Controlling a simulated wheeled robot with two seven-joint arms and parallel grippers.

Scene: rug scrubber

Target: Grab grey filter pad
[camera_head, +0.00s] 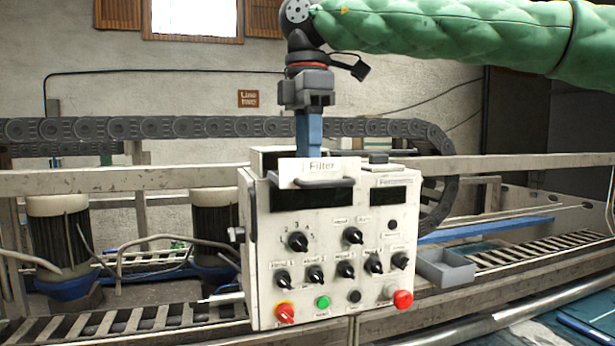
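A white control box (350,225) with a "Filter" label (322,170) on its upper front stands in the middle of the view. My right gripper (308,148) comes down from above on the green-sleeved arm. Its blue fingers point straight down behind the "Filter" label, at the opening in the top of the box. The fingertips are hidden by the label, and the fingers are seen edge-on, so I cannot tell whether they are apart or hold anything. No grey filter pad is clearly visible; the inside of the box is hidden. My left gripper is not in view.
The box front carries several black knobs, a green button (323,302) and red ones. Space above the box is mostly free.

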